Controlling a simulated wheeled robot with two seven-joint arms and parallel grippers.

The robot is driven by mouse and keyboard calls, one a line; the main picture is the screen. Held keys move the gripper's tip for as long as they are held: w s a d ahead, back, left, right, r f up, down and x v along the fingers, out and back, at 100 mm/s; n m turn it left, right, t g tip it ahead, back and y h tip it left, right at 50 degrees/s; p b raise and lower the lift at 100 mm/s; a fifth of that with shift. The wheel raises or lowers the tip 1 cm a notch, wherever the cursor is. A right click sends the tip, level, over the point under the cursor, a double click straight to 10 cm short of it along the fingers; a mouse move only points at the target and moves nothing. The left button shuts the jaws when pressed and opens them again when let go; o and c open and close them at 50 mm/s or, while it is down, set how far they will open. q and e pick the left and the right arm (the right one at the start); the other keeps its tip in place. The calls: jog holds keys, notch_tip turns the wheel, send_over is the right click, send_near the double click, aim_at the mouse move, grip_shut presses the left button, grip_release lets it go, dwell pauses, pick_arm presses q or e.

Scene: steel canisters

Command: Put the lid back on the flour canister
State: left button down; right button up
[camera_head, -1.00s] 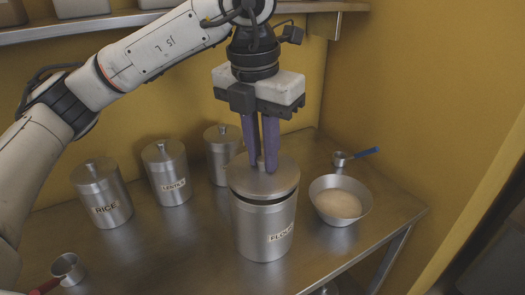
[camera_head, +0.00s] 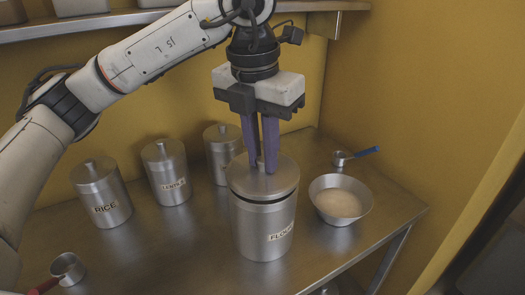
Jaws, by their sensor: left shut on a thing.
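The flour canister (camera_head: 263,232) is a steel cylinder with a FLOUR label, standing upright near the middle of the steel table. Its round steel lid (camera_head: 284,184) is on top of the canister's mouth, roughly level. A thin dark line shows between lid and body, and I cannot tell whether the lid is fully seated. My left gripper (camera_head: 263,165) points straight down from above, its purple fingers shut on the lid's knob, which they mostly hide. My right gripper is not in view.
Canisters marked RICE (camera_head: 103,200) and LENTILS (camera_head: 168,180), and a third canister (camera_head: 222,158), stand behind to the left. A bowl of flour (camera_head: 340,202) and a blue-handled scoop (camera_head: 341,158) are at right. A red-handled scoop (camera_head: 68,267) lies front left. A shelf (camera_head: 120,20) runs above.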

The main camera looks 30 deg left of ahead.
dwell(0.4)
pick_arm(q)
jog(key=c, duration=1.1)
grip_release()
jog(key=shift+r+p, duration=2.65)
jog(key=shift+r, duration=0.9)
grip_shut()
